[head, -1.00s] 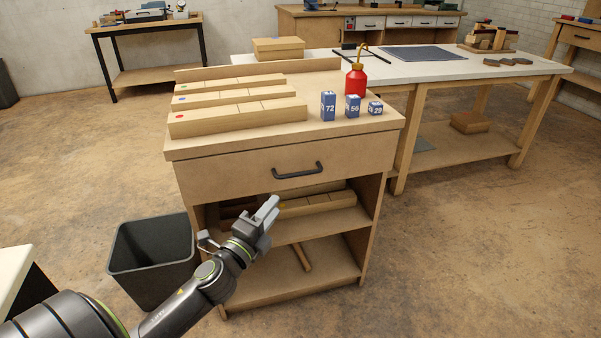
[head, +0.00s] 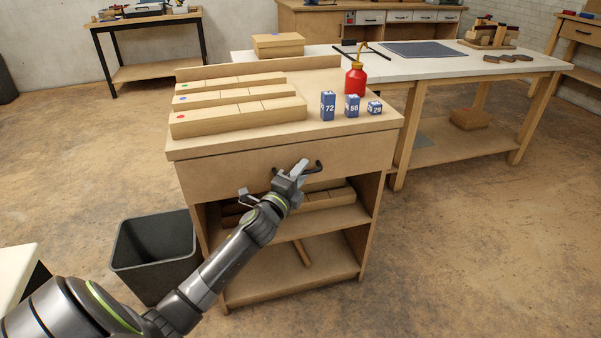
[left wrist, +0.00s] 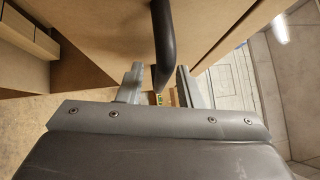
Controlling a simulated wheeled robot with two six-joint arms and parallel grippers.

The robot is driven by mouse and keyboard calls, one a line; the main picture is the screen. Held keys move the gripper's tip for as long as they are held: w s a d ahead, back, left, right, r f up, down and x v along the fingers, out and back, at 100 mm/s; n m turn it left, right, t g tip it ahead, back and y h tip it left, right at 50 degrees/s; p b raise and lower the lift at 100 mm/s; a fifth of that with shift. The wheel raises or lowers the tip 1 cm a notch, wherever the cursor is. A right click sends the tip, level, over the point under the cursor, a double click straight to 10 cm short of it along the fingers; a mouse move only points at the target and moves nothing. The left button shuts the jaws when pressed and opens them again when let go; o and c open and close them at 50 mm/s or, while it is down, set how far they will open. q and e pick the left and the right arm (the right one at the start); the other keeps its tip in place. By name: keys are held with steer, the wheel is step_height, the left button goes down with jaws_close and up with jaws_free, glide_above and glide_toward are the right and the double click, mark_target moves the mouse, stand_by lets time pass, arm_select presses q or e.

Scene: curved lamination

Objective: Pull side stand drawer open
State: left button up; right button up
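The side stand (head: 350,137) is a wooden cabinet with a drawer on top and open shelves below. Its drawer front (head: 225,175) looks flush with the cabinet, so the drawer is shut. The dark bar handle (head: 319,167) is partly hidden behind my left gripper (head: 296,170). In the left wrist view the handle (left wrist: 163,45) runs down between the two spread fingers of my left gripper (left wrist: 160,88). The fingers are open, with gaps visible on both sides of the bar. My right gripper is not in view.
Wooden strips (head: 240,116), a red bottle (head: 355,80) and blue number blocks (head: 328,105) stand on the stand's top. A dark bin (head: 155,260) stands left of it. A long workbench (head: 440,68) is behind at right. The floor (head: 460,250) in front and right is clear.

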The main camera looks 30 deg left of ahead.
arm_select(q)
steer(key=shift+w, duration=0.1)
steer(key=shift+c, duration=0.4)
jaws_close()
